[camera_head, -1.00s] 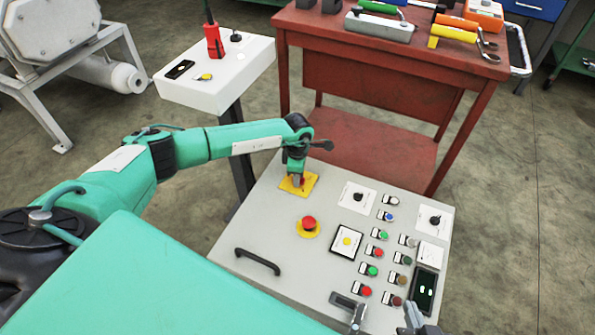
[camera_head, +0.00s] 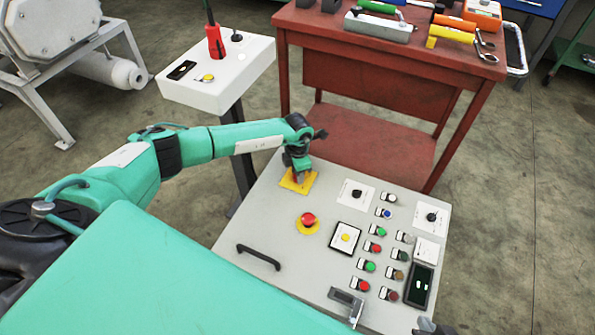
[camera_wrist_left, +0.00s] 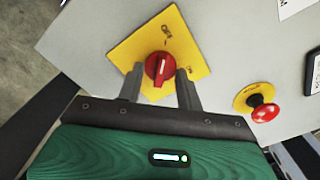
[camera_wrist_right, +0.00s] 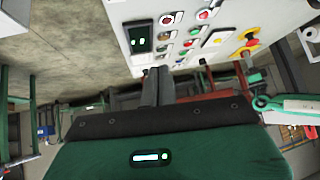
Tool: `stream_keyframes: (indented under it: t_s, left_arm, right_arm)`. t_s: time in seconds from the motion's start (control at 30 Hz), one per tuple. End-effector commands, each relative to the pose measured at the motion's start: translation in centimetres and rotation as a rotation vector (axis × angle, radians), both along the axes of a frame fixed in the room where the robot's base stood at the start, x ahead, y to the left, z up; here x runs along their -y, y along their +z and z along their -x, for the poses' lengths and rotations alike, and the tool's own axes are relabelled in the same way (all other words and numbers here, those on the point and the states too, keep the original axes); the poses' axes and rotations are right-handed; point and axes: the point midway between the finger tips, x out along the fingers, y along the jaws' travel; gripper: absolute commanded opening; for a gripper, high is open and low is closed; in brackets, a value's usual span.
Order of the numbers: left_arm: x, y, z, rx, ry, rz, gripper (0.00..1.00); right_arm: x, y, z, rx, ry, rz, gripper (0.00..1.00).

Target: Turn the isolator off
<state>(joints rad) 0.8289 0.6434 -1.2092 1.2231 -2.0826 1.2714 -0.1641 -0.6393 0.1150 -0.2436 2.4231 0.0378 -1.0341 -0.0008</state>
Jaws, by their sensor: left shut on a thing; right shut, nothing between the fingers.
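The isolator is a red rotary knob (camera_wrist_left: 159,69) with a white mark, on a square yellow plate (camera_wrist_left: 128,49) with small lettering. The plate (camera_head: 285,181) also shows at the far left part of the grey control panel (camera_head: 235,226) in the head view. My left gripper (camera_wrist_left: 159,88) is shut on the knob, with one finger on each side of it. In the head view the left gripper (camera_head: 299,174) largely hides the knob. I cannot read which label the knob points to. My right gripper (camera_wrist_right: 158,88) is shut and empty, near the panel's display end.
A red mushroom button (camera_head: 308,219) on a yellow disc sits near the isolator. Several coloured buttons, two black knobs and a dark display (camera_head: 419,286) fill the panel's right side. A black handle (camera_head: 258,257) stands up at front left. A red table (camera_head: 400,60) stands behind.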

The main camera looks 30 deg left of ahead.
Motion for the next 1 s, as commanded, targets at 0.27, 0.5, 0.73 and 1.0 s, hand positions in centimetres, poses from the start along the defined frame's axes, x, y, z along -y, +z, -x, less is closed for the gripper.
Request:
stream_keyframes:
  t_s: [0.27,0.5,0.73,1.0]
  left_arm:
    - [0.0,0.0,-0.1,0.001,0.003,0.0,0.13]
    - [0.0,0.0,0.0,0.001,0.002,0.001,0.56]
    - [0.0,0.3,0.0,0.001,0.001,0.0,0.56]
    - [-0.1,4.7,-0.2,0.005,0.0,0.0,0.56]
  right_arm:
    - [0.0,0.0,0.0,-0.001,0.0,0.0,0.0]
    - [0.0,0.0,0.0,-0.001,0.0,0.0,0.0]
    - [0.0,0.0,0.0,-0.001,0.0,0.0,0.0]
    - [1.6,0.7,0.7,-0.079,-0.018,0.044,0.0]
